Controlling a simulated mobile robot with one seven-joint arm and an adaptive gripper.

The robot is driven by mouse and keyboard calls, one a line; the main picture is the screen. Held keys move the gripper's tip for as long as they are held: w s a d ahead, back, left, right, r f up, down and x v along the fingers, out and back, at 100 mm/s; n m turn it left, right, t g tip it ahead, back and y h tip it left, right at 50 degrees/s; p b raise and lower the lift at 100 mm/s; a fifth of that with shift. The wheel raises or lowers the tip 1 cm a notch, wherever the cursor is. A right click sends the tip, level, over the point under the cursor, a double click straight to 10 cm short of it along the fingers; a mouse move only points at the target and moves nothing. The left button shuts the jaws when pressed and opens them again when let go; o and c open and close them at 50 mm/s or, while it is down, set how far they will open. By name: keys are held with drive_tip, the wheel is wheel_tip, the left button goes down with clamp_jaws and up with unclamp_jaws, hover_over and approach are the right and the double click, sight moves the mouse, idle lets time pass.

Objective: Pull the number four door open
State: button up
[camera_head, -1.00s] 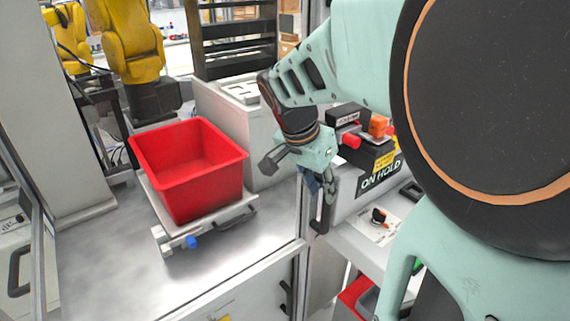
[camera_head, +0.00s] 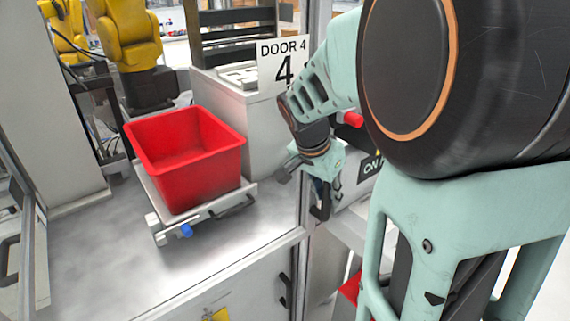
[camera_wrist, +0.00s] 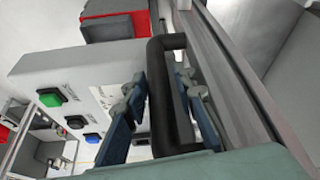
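The door with the white "DOOR 4" sign (camera_head: 283,66) is a see-through panel, partly hidden by my arm. A black bar handle (camera_wrist: 163,100) is fixed to a grey metal frame strip (camera_wrist: 235,85). The handle also shows small in the head view (camera_head: 321,212), beside the upright post. My gripper (camera_wrist: 168,85) is at the handle, with one blue finger on each side of the bar. The left finger is very near the bar; a gap shows between the bar and the right finger. The fingers look open around it.
Behind the panels, a red bin (camera_head: 187,160) stands on a metal carriage, with yellow robot arms (camera_head: 125,35) beyond. An "ON HOLD" box (camera_head: 369,167) is right of the post. A panel with green (camera_wrist: 50,97) and blue buttons lies left of my gripper.

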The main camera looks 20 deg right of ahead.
drive_tip(key=shift+c, duration=0.5)
clamp_jaws()
